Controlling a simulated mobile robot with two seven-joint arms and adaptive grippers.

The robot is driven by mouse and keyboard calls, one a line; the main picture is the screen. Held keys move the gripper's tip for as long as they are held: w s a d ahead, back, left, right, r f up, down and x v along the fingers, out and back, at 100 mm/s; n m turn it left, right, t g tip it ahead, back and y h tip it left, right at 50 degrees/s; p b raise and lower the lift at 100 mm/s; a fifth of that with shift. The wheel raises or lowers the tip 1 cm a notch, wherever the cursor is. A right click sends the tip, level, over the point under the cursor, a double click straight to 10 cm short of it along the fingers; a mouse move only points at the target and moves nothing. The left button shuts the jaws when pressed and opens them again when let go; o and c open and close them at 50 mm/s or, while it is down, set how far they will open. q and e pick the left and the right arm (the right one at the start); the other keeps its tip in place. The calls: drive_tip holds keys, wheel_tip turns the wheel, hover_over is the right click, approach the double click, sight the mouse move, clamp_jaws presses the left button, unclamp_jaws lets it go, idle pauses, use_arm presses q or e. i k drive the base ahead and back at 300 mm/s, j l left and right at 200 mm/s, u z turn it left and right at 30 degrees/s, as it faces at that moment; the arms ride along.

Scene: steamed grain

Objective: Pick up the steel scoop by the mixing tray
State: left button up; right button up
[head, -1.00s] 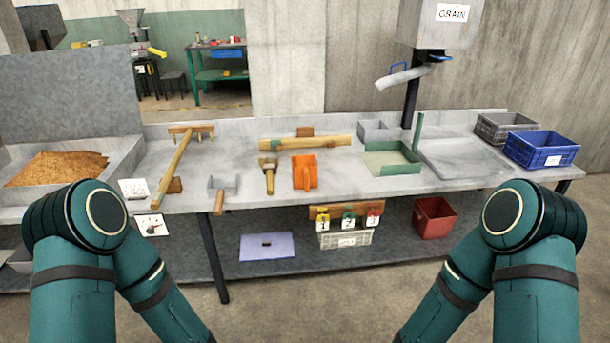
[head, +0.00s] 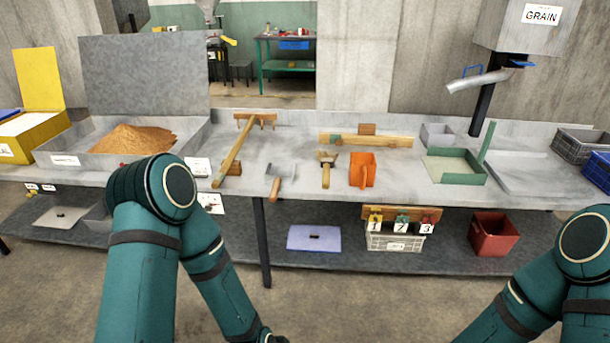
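A grey metal scoop with a wooden handle (head: 276,186) lies on the bench left of centre, its handle toward the front edge. It looks like the steel scoop. A wide grey metal tray (head: 66,160) with a heap of brown grain (head: 131,140) stands farther left; it may be the mixing tray. An orange scoop (head: 362,170) and a wooden-handled brush (head: 326,170) lie right of the steel scoop. My two arms hang down in front of the bench. Their grippers are below the picture, so their fingers are hidden.
A long wooden tool (head: 233,152) lies between the tray and the steel scoop. A green-edged tray (head: 455,168) and blue crate (head: 597,172) stand right. The lower shelf holds a lilac lid (head: 314,238), a pale basket (head: 395,240) and a red bin (head: 494,233). Bench room around the scoop is mostly clear.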

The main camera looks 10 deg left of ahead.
sight(276, 177)
drive_tip(key=i+u, duration=0.1)
drive_tip(key=i, duration=0.45)
drive_tip(key=i+l+u, duration=0.1)
drive_tip(key=i, duration=0.4)
drive_tip(key=i+l, duration=0.05)
drive_tip(key=l, duration=0.05)
